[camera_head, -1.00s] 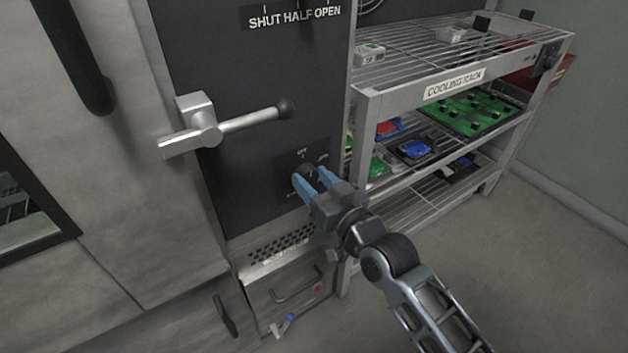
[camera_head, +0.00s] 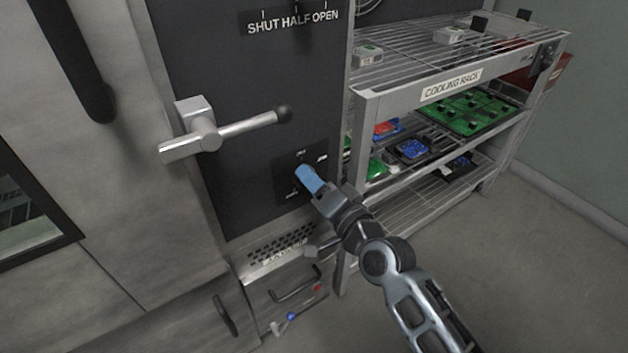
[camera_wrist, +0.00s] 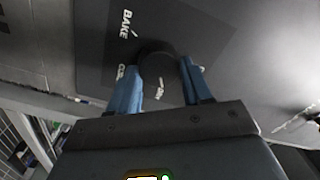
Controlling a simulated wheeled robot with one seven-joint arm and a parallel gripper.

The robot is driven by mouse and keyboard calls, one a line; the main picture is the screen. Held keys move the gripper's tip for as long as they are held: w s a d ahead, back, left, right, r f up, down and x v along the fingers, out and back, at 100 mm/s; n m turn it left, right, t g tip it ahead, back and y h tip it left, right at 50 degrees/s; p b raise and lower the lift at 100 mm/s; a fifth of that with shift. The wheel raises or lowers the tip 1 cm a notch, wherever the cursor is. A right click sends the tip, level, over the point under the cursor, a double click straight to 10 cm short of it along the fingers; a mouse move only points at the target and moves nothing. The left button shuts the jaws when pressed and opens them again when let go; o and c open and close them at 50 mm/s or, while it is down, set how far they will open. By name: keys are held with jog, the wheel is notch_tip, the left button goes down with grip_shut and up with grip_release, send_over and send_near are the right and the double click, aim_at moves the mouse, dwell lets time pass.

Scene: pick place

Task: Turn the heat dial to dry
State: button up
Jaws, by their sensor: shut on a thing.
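The heat dial is a dark round knob (camera_wrist: 158,50) on a dark panel (camera_head: 283,187). In the wrist view the two blue fingers of my gripper (camera_wrist: 161,72) are shut on it, one on each side. BAKE and a partly hidden label starting "CU" show on its left, and a small tilted label below it is too blurred to read. In the head view my gripper (camera_head: 306,176) covers the knob, and small labels sit above, right of and below it. Which label the dial points at cannot be told.
A metal lever handle (camera_head: 235,124) sticks out above left of the dial, below the SHUT HALF OPEN marks. A cooling rack (camera_head: 452,83) with several circuit boards stands close on the right. A vent and a drawer handle (camera_head: 296,283) lie below. Floor at right is clear.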

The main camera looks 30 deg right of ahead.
jog(key=shift+f+m, duration=0.1)
jog(key=shift+m, duration=0.8)
jog(key=o, duration=1)
jog(key=shift+s, duration=3.9)
